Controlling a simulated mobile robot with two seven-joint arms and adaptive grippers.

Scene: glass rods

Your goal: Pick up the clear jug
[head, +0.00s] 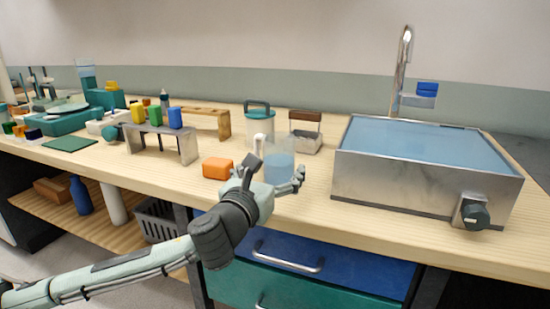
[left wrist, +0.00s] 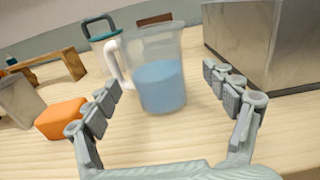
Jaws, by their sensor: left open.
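The clear jug (head: 281,160) stands upright on the wooden bench, with blue liquid in its lower part and a white handle on its left side. In the left wrist view the jug (left wrist: 160,80) is straight ahead, just beyond the fingertips and roughly centred between them. My left gripper (head: 272,178) is open and empty, with its fingers spread on either side in front of the jug; it also shows in the left wrist view (left wrist: 167,95). It partly hides the jug's lower left in the head view. I do not see my right gripper.
An orange block (head: 217,168) lies left of the gripper. A green-lidded canister (head: 260,122) and a brown-handled box (head: 305,132) stand behind the jug. A large metal basin (head: 425,160) with a tap is to the right. A metal stand (head: 160,142) is further left.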

